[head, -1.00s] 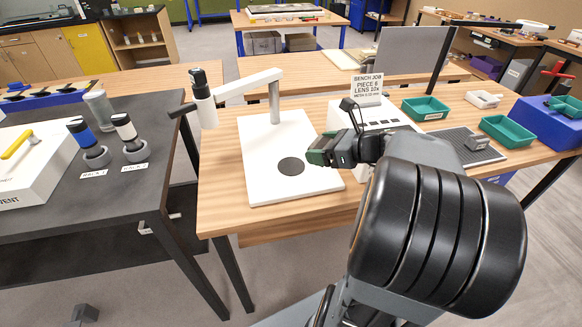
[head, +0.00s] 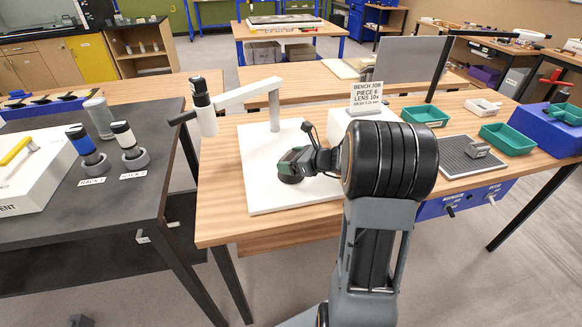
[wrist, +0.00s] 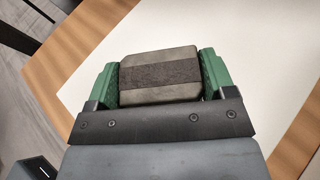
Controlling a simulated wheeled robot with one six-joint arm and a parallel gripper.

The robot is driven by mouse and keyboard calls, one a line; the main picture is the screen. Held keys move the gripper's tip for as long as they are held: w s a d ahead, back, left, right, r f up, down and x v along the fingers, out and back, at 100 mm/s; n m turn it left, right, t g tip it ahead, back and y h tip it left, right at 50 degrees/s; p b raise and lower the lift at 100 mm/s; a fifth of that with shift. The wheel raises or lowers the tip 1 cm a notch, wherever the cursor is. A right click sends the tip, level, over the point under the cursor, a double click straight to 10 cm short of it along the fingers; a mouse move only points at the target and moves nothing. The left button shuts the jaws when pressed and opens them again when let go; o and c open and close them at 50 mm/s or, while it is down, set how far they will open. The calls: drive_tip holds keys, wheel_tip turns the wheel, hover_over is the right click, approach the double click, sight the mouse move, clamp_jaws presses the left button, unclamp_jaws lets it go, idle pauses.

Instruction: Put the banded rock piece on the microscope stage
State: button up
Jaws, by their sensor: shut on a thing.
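The banded rock piece (wrist: 160,75) is a grey-brown block with a darker band across its middle, seen in the wrist view. My gripper (head: 291,168) is shut on it, with a green finger pad (wrist: 213,76) on each side. In the head view the gripper is over the white microscope base (head: 262,195) and covers the dark round stage, so only a sliver of that area shows. I cannot tell whether the rock touches the base. The microscope's arm (head: 248,90) and head (head: 203,105) stand above and to the left.
A white box (head: 345,120) with a job sign (head: 367,92) stands behind my gripper. Lens holders (head: 130,158) stand on the dark table at left.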

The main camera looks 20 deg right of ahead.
drive_tip(key=shift+f, duration=1.2)
drive_tip(key=shift+f, duration=0.15)
drive_tip(key=shift+f+b, duration=0.1)
drive_tip(key=shift+b, duration=0.2)
drive_tip(key=o, duration=1.1)
